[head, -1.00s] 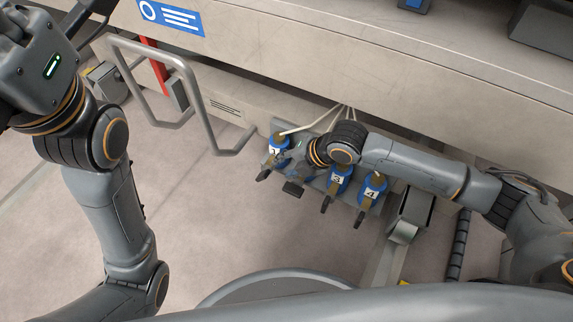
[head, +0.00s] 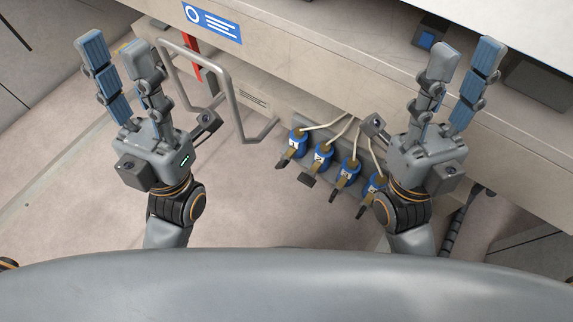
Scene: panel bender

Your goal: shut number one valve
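The number one valve (head: 298,142) is the leftmost in a slanting row of blue valves low on the machine front. Its brass-and-dark handle points down and to the left. The number two valve (head: 321,156), number three valve (head: 348,170) and number four valve (head: 374,187) follow to the right. My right gripper's body partly covers the number four valve. My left gripper (head: 117,52) is raised, open and empty, well left of the row. My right gripper (head: 465,54) is raised, open and empty, right of the row. Neither touches a valve.
A grey bent-tube rail (head: 233,100) stands left of the valves. Pale hoses (head: 325,126) run from the valves towards the machine front (head: 300,60). A blue-and-white sign (head: 212,22) is on it. The floor (head: 245,205) between my arms is clear.

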